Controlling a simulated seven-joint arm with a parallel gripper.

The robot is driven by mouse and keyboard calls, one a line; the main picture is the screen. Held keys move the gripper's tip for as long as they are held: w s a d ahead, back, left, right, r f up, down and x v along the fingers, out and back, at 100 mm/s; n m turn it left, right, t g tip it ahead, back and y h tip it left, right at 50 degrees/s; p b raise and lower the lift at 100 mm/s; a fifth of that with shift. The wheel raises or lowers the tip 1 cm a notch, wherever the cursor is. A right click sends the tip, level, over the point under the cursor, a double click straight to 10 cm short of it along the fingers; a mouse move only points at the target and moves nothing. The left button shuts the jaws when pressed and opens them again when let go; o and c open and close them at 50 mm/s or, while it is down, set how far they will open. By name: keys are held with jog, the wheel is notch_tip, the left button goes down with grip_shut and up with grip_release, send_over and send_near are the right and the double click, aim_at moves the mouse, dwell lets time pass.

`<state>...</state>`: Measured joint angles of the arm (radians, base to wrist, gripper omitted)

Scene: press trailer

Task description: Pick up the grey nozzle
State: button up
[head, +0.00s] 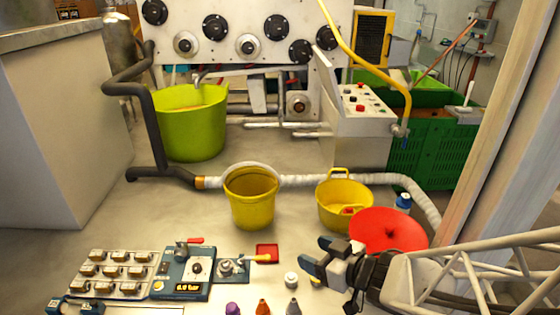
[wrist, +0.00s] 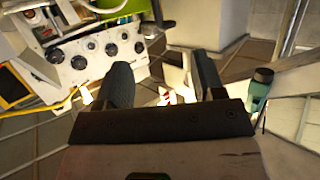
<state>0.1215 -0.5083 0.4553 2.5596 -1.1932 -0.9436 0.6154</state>
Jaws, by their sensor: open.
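The grey nozzle (head: 293,307) is a small cone at the bottom edge of the head view, on the pale bench top, partly cut off by the frame. An orange nozzle (head: 263,307) and a purple one (head: 233,309) stand in a row to its left. My gripper (head: 318,257) is open, above and to the right of the grey nozzle in the picture, and apart from it. The wrist view shows its two dark fingers (wrist: 163,68) spread with nothing held between them. I cannot make out the grey nozzle in the wrist view.
A small white-capped item (head: 291,280) stands just behind the nozzles. A red tray (head: 267,252), a blue valve unit (head: 183,272) and a rack of blocks (head: 112,272) lie left. A red disc (head: 389,231) and yellow buckets (head: 251,205) are behind. A teal bottle (wrist: 260,85) shows right in the wrist view.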

send_near(297, 308)
jog(key=x, duration=0.5)
jog(key=shift+w+a+f, duration=0.1)
jog(key=shift+a, duration=0.05)
jog(key=shift+a, duration=0.1)
jog(key=shift+x, duration=1.2)
jog(key=shift+w, duration=0.15)
jog(key=shift+x, duration=2.5)
jog(key=c, duration=1)
